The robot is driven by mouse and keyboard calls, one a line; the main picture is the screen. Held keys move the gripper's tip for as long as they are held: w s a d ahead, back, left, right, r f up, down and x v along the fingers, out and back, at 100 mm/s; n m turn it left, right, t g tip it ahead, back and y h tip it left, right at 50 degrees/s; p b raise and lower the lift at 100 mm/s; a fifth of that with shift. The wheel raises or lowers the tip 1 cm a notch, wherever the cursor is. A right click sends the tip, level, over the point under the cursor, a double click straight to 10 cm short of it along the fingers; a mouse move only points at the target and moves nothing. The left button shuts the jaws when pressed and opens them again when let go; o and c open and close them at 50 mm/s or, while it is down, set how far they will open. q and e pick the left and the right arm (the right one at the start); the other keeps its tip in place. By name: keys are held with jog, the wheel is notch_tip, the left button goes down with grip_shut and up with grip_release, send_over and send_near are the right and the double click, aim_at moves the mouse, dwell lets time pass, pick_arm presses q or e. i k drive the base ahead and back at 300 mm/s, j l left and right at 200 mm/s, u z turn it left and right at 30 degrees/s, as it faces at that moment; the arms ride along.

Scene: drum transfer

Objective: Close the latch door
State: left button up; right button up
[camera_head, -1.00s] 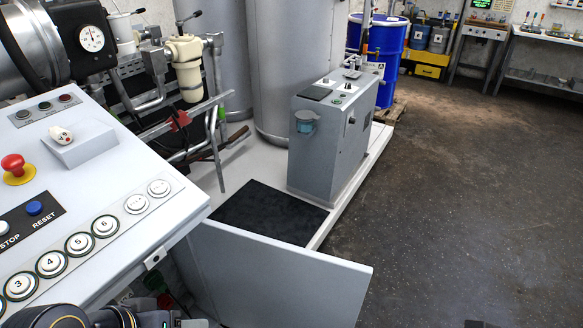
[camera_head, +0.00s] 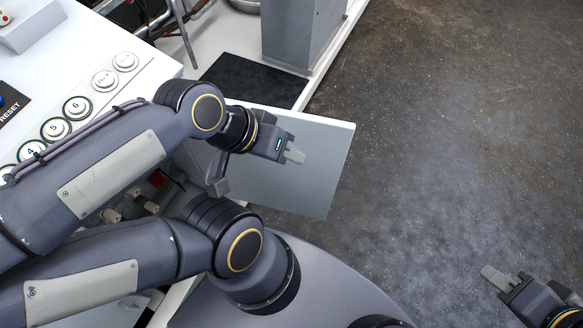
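The latch door (camera_head: 300,190) is a flat pale grey panel. It stands open, swung out from the side of the white button console (camera_head: 140,72). My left gripper (camera_head: 292,156) is in front of the door's broad face in the head view, near its upper middle. I cannot tell whether it touches the panel. One pale fingertip shows, so its opening is unclear. My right gripper (camera_head: 497,279) is at the lower right over the floor, well apart from the door. Its finger spacing is unclear. My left arm hides the door's hinge side.
A black mat (camera_head: 255,80) lies on the white platform behind the door. A grey cabinet (camera_head: 300,32) stands beyond it. Pipes and a metal stand (camera_head: 185,28) are at the upper left. The dark floor (camera_head: 450,150) to the right is clear.

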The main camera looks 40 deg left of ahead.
aim_at(307, 188)
jog(key=i+l+z, duration=0.2)
jog(key=l, duration=0.2)
jog(key=i+l+z, duration=0.2)
jog(key=l, duration=0.25)
jog(key=i+l+z, duration=0.2)
jog(key=l, duration=0.2)
jog(key=i+l+u, duration=0.1)
jog(key=i+u, duration=0.3)
jog(key=i+l+u, duration=0.35)
jog(key=i+u, duration=0.2)
jog(key=u, duration=0.25)
jog(key=i+u, duration=0.2)
jog(key=u, duration=0.25)
jog(key=i+u, duration=0.15)
jog(key=u, duration=0.3)
jog(key=i+l+u, duration=0.1)
jog(key=u, duration=0.35)
jog(key=i+l+u, duration=0.25)
jog(key=u, duration=0.2)
jog(key=i+l+u, duration=0.1)
jog(key=u, duration=0.4)
jog(key=i+l+u, duration=0.2)
jog(key=u, duration=0.25)
jog(key=i+l+u, duration=0.15)
jog(key=u, duration=0.35)
jog(key=i+l+u, duration=0.1)
jog(key=l+u, duration=0.35)
jog(key=l, duration=0.1)
jog(key=j, duration=0.2)
